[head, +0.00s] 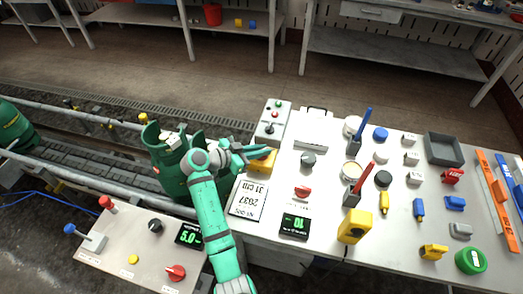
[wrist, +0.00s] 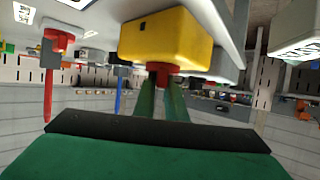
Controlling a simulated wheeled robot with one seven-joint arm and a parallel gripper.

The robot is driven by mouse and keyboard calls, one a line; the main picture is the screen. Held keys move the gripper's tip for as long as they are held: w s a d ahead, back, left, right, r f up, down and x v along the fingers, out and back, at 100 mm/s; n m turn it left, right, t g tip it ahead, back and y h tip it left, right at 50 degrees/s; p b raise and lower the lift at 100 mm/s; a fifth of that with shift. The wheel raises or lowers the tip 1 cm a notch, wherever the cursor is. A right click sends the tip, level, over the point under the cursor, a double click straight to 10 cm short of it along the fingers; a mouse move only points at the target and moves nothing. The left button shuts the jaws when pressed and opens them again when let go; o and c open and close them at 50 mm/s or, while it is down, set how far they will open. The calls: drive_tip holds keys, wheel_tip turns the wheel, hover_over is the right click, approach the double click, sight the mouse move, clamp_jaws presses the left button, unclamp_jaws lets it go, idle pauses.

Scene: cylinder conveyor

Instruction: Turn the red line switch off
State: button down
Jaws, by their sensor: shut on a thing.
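My gripper (head: 266,149) is at the left end of the white worktop, at a yellow box (head: 262,165). In the wrist view my gripper (wrist: 161,85) has its green fingers closed around a small red knob (wrist: 168,70) on the yellow box (wrist: 165,35). In the head view the knob is hidden by the gripper. I cannot tell the knob's turn position. Another red rotary switch (head: 302,191) sits on the worktop to the right, and one more red rotary switch (head: 176,272) is on the front left panel.
A green gas cylinder (head: 170,165) stands on the conveyor (head: 90,162) beside my arm. A grey button box (head: 272,122) stands behind the yellow box.

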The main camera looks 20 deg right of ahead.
drive_tip(key=shift+s+f+m+g, duration=0.1)
drive_tip(key=shift+f+m+g, duration=0.1)
drive_tip(key=shift+m+g, duration=0.1)
drive_tip(key=c, duration=1.8)
unclamp_jaws()
drive_tip(key=shift+r, duration=0.1)
drive_tip(key=shift+a+r, duration=0.2)
drive_tip(key=shift+a, duration=0.25)
drive_tip(key=v, duration=0.9)
drive_tip(key=shift+a, duration=0.4)
drive_tip(key=shift+r, duration=0.1)
